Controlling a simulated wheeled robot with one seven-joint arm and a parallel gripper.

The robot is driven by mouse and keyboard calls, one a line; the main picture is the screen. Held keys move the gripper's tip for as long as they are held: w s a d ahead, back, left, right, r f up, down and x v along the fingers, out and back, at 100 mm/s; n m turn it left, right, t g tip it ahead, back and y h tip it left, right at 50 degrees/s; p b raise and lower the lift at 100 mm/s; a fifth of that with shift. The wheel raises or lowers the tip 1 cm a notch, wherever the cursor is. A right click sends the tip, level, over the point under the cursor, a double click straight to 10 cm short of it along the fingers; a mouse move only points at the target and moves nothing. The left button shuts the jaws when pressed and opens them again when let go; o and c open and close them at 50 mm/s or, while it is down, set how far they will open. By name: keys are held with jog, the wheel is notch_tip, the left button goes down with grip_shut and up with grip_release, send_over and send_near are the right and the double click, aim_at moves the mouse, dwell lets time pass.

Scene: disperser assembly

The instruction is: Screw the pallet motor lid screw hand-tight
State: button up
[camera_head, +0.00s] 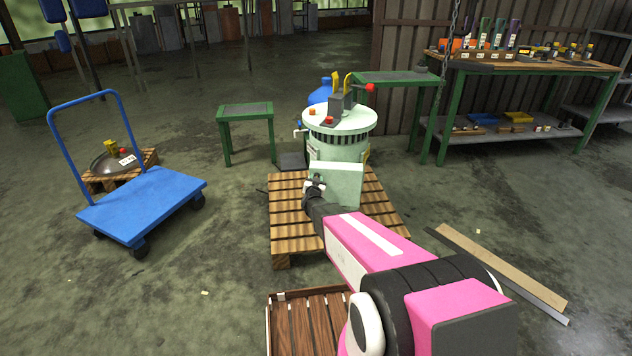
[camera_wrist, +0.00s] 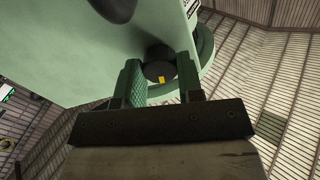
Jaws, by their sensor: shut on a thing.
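The pallet motor lid screw is a dark round knob with a yellow mark (camera_wrist: 158,70). It sits at the pale green surface in the wrist view, between the fingers of my gripper (camera_wrist: 160,82). My gripper is shut on it. In the head view my gripper (camera_head: 317,182) is at the front left of the pale green machine (camera_head: 340,145), beside a flat pale green panel (camera_head: 338,188). The screw is too small to make out there. The wrist view does not show the screw's thread or how deep it sits.
The machine stands on a wooden pallet (camera_head: 290,225). A second dark knob (camera_wrist: 115,8) shows at the wrist view's top. A blue cart (camera_head: 145,205) stands left, a slatted wooden crate (camera_head: 308,325) lies in front, and planks (camera_head: 505,270) lie right. A green table (camera_head: 245,115) stands behind.

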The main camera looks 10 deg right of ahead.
jog(key=m, duration=0.4)
jog(key=shift+m, duration=0.3)
jog(key=m, duration=0.4)
jog(key=shift+m, duration=0.3)
jog(key=m, duration=0.4)
jog(key=shift+m, duration=2.5)
jog(key=o, duration=0.9)
jog(key=shift+s, duration=0.1)
